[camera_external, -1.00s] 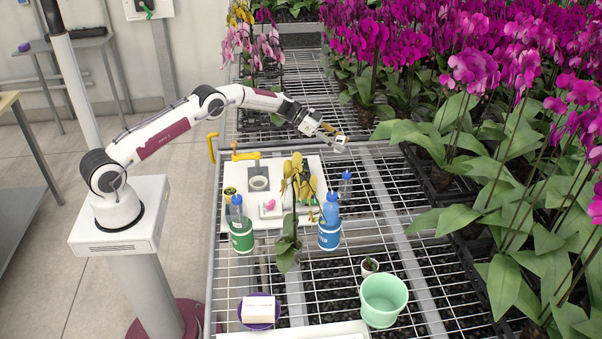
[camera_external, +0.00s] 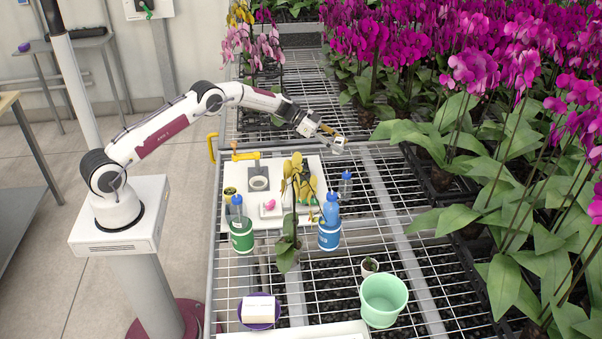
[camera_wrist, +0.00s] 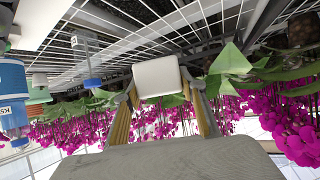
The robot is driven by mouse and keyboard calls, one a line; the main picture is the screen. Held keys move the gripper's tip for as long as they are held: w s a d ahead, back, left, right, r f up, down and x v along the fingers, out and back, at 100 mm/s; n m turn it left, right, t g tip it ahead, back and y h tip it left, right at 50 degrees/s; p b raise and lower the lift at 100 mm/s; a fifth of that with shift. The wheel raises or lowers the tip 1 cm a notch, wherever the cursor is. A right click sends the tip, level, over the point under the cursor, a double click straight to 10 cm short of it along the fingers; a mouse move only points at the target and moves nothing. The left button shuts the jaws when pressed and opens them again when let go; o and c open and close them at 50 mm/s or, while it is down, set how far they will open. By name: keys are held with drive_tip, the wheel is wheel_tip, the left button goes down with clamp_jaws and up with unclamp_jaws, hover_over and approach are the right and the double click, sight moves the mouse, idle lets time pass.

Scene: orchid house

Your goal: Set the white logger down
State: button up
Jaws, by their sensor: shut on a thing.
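The white logger (camera_external: 338,146) is a small pale block held at the tip of my gripper (camera_external: 332,136), above the wire bench to the right of the white board. In the wrist view the logger (camera_wrist: 157,77) sits between the two yellowish fingers of my gripper (camera_wrist: 158,88), which are shut on it. The bench mesh (camera_wrist: 225,25) shows beyond it. I cannot tell whether the logger touches the mesh.
The white board (camera_external: 232,213) holds several things, with a clear bottle (camera_external: 346,186) near its right edge. Magenta orchids (camera_external: 480,65) crowd the right.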

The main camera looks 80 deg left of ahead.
hover_over(339, 171)
drive_tip(key=shift+f, duration=3.1)
drive_tip(key=shift+f, duration=1.85)
drive_tip(key=shift+f, duration=0.2)
drive_tip(key=o, duration=1.5)
drive_tip(key=shift+c, duration=0.2)
drive_tip(key=shift+r, duration=0.2)
drive_tip(key=shift+v, duration=5.95)
